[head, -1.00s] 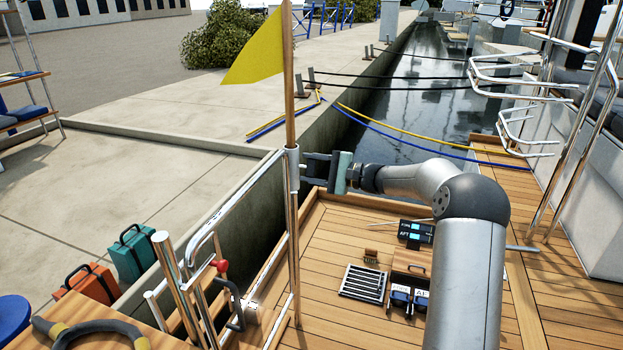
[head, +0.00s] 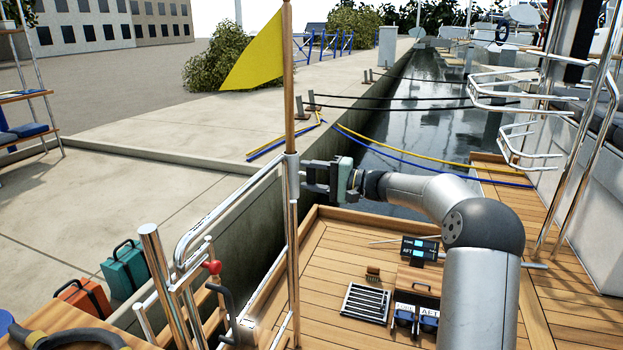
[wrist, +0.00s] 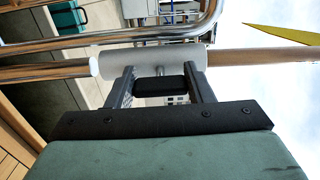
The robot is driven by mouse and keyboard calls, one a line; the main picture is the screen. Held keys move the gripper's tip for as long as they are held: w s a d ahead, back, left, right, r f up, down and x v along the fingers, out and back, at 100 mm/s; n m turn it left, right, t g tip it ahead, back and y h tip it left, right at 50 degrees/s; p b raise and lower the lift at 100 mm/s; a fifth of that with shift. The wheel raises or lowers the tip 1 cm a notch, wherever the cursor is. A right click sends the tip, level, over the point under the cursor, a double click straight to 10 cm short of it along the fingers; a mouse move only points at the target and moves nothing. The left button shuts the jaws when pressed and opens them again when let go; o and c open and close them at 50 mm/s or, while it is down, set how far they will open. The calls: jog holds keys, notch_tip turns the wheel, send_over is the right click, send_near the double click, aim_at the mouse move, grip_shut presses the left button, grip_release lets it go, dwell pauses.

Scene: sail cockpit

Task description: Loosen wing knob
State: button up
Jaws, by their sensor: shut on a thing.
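The wing knob (wrist: 158,84) is a small black piece on a short metal stem in the wrist view. Its stem comes from a white sleeve (wrist: 150,62) that joins the wooden flag staff (wrist: 265,57) to a metal rail. My gripper (wrist: 162,78) has one finger at each side of the knob and is shut on it. In the head view my gripper (head: 305,178) reaches in from the right against the upright sleeve (head: 292,175). The knob is hard to make out there. The staff (head: 288,80) stands upright with a yellow flag (head: 262,55).
A bent steel rail (head: 220,215) and a red-knobbed fitting (head: 212,267) stand left of the staff. The wooden deck (head: 330,245) below holds a grate (head: 365,302) and small boxes. Water lies beyond my arm; a steel railing (head: 510,90) stands at the right.

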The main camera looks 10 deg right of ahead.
jog(key=o, duration=1)
jog(key=shift+c, duration=0.2)
jog(key=shift+d, duration=0.1)
jog(key=p+v, duration=0.5)
jog(key=v, duration=1.2)
jog(key=shift+d, duration=0.15)
